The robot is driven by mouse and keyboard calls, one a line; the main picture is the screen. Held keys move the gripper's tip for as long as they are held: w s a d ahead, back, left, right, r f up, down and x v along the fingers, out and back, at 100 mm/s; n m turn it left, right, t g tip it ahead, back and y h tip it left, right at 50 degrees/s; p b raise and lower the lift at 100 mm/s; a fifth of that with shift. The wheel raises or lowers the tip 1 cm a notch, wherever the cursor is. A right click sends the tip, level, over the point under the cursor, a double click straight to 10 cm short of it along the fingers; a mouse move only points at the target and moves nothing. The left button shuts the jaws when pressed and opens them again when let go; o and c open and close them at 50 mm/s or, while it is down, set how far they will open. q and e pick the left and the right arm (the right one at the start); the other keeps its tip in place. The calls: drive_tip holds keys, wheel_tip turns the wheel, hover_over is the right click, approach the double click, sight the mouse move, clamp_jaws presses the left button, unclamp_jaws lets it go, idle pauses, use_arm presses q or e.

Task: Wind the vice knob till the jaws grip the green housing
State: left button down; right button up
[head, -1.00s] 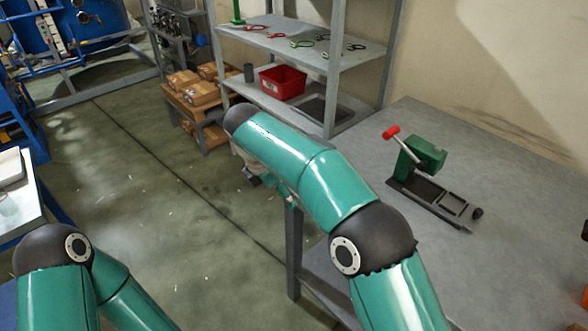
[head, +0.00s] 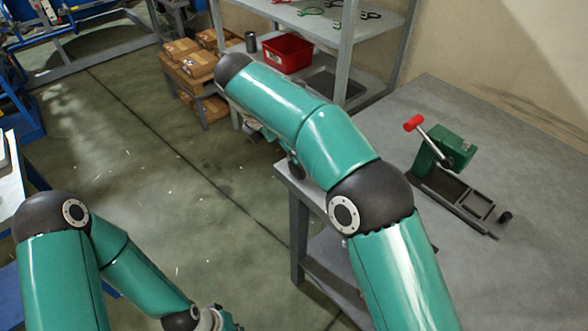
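A vice with a dark base (head: 453,200) lies on the grey workbench at the right. A green housing (head: 447,151) stands at its far end, with a red-ended lever (head: 413,123) leaning up to the left. A small black knob (head: 505,217) is at the vice's near right end. Whether the jaws touch the housing is too small to tell. My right arm is bent left of the vice; a dark part of its hand end (head: 296,167) shows at the bench corner, mostly hidden behind the arm.
The grey workbench (head: 540,275) is clear around the vice. Behind stands a metal shelf with a red bin (head: 287,54) and small tools. A low rack of brown boxes (head: 198,64) stands left of it. Open floor (head: 160,170) lies left of the bench.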

sight(294, 169)
drive_tip(key=x, duration=1.2)
drive_tip(key=shift+f, duration=0.1)
drive_tip(key=c, duration=1)
drive_tip(key=shift+a, duration=0.5)
drive_tip(key=shift+c, duration=0.8)
drive_tip(key=shift+d+b, duration=0.35)
drive_tip(key=shift+f+b, duration=0.1)
drive_tip(key=shift+b, duration=0.45)
drive_tip(key=t+y+b, duration=0.1)
drive_tip(key=b, duration=0.3)
drive_tip(key=t+y+b, duration=0.1)
drive_tip(key=t+b, duration=0.1)
drive_tip(key=b, duration=0.3)
drive_tip(key=m+t+y+b, duration=0.1)
drive_tip(key=t+b, duration=0.1)
drive_tip(key=b, duration=0.3)
drive_tip(key=shift+s+d+f, duration=0.1)
drive_tip(key=shift+d+f, duration=0.05)
drive_tip(key=shift+d, duration=0.2)
drive_tip(key=shift+s+t+y+b, duration=0.1)
drive_tip(key=shift+t+y+b, duration=0.2)
drive_tip(key=shift+b, duration=0.55)
